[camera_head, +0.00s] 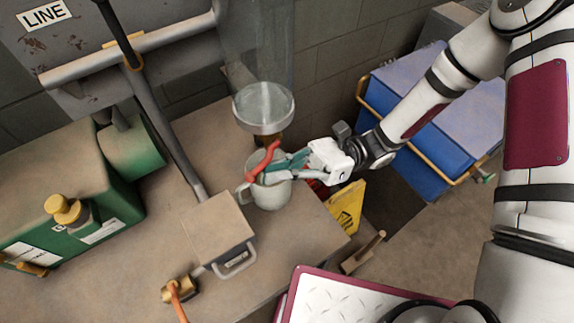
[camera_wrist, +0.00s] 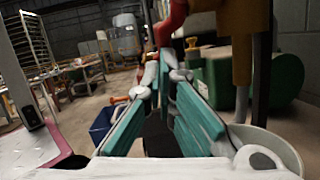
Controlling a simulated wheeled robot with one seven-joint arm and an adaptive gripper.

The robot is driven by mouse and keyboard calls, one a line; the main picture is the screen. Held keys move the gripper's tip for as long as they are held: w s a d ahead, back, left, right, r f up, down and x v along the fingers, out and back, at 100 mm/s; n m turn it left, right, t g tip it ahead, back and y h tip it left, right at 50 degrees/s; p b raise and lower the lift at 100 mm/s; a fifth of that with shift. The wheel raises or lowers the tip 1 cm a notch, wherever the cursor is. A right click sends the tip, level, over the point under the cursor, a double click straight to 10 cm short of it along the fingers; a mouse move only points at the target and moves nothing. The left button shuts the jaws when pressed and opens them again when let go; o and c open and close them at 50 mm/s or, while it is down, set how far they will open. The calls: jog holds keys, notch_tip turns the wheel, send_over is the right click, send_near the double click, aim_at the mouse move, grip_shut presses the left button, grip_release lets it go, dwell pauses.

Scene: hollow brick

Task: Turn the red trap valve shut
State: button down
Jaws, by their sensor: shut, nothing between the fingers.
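The red trap valve handle (camera_head: 262,160) shows as a curved red lever below the clear glass trap (camera_head: 263,106). In the wrist view the red handle (camera_wrist: 172,22) rises at the top, just beyond my fingertips, beside a yellow-brown valve body (camera_wrist: 228,18). My gripper (camera_head: 279,165) has teal finger pads and is shut and empty. Its tips are close to the right side of the handle; I cannot tell whether they touch it. In the wrist view my gripper (camera_wrist: 164,62) has its tips just under the handle. The fingers hide part of the valve in the head view.
A pale mug (camera_head: 271,194) stands directly below the valve and my fingers. A grey box (camera_head: 218,232) and a green machine (camera_head: 75,195) are on the bench to the left. A yellow sign (camera_head: 347,206) and blue bin (camera_head: 415,135) stand to the right.

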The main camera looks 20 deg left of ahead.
jog(key=shift+s+a+r+m+g+y, duration=0.15)
jog(key=shift+s+a+g+y, duration=0.1)
jog(key=shift+g+y, duration=0.25)
jog(key=shift+s+a+r+m+g+y, duration=0.2)
jog(key=shift+s+g+y, duration=0.1)
jog(key=shift+y, duration=0.4)
jog(key=shift+s+a+r, duration=0.35)
jog(key=shift+s+r, duration=0.05)
jog(key=shift+r, duration=0.05)
